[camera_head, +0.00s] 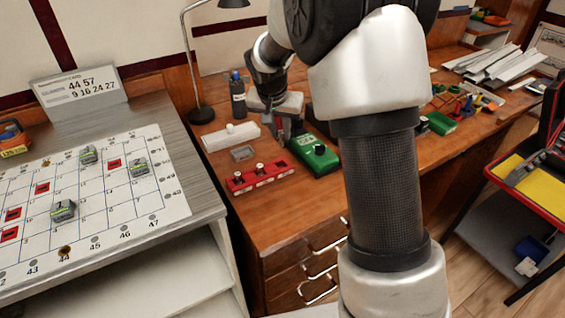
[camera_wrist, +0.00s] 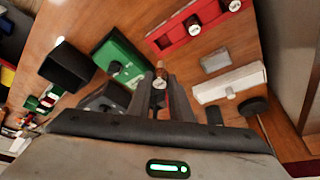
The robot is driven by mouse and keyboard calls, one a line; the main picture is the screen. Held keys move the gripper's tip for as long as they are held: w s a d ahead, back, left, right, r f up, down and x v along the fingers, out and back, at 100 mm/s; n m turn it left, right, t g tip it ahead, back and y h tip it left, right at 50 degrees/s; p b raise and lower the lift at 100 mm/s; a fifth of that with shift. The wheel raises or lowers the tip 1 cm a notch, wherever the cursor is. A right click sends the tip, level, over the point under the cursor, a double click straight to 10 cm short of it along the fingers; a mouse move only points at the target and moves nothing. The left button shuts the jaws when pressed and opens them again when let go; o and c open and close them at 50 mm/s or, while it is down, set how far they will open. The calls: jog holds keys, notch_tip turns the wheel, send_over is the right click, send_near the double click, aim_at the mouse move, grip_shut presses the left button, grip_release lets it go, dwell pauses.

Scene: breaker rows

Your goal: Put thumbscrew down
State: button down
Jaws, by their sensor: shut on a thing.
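My gripper (camera_wrist: 161,92) is shut on the thumbscrew (camera_wrist: 159,83), a small part with a silvery knob and a coppery tip between the fingertips. In the head view my gripper (camera_head: 281,133) points down over the wooden desk, between the white box and the green block; the thumbscrew cannot be made out there. A small grey tray (camera_head: 242,153) lies on the desk left of the gripper and shows as a grey rectangle in the wrist view (camera_wrist: 215,60). I cannot tell the exact gap between the thumbscrew and the desk.
A red block (camera_head: 260,178) with pale-topped knobs lies near the desk's front. A green block (camera_head: 314,156) with a black knob is right of my gripper. A white box (camera_head: 231,137), a dark bottle (camera_head: 237,96) and a lamp (camera_head: 201,113) stand left. Bare wood lies around the tray.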

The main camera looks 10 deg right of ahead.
notch_tip(320, 180, down, 9)
jog(key=shift+f+b, duration=0.1)
jog(key=shift+b, duration=0.9)
jog(key=shift+f, duration=0.25)
jog(key=c, duration=1.6)
grip_release()
jog(key=shift+r, duration=0.1)
